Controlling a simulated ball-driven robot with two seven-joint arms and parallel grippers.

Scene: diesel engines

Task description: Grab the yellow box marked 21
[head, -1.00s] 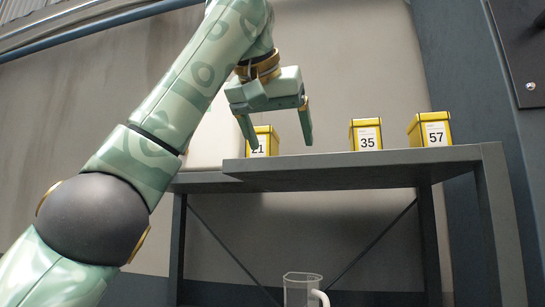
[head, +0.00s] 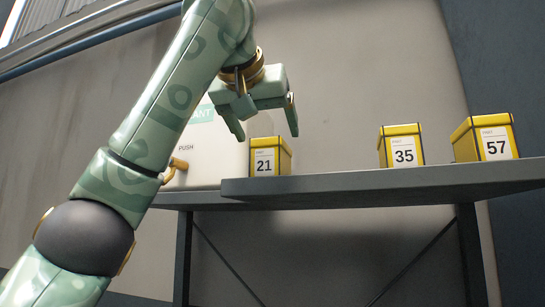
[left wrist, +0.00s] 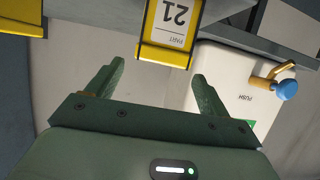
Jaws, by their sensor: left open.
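The yellow box marked 21 (head: 270,157) stands upright on the grey shelf (head: 380,184), near its left end, with a white label on its front. My left gripper (head: 265,128) is open and empty, just above and in front of this box in the head view. In the left wrist view, the box marked 21 (left wrist: 168,30) shows upside down beyond the fingertips, roughly between the two open fingers (left wrist: 155,82). The fingers look apart from the box. My right gripper is not in view.
Yellow boxes marked 35 (head: 402,147) and 57 (head: 485,139) stand farther right on the shelf. A pale cabinet marked PUSH (head: 205,150), with a brass handle (head: 175,170), is left of box 21. Bare shelf lies between boxes 21 and 35.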

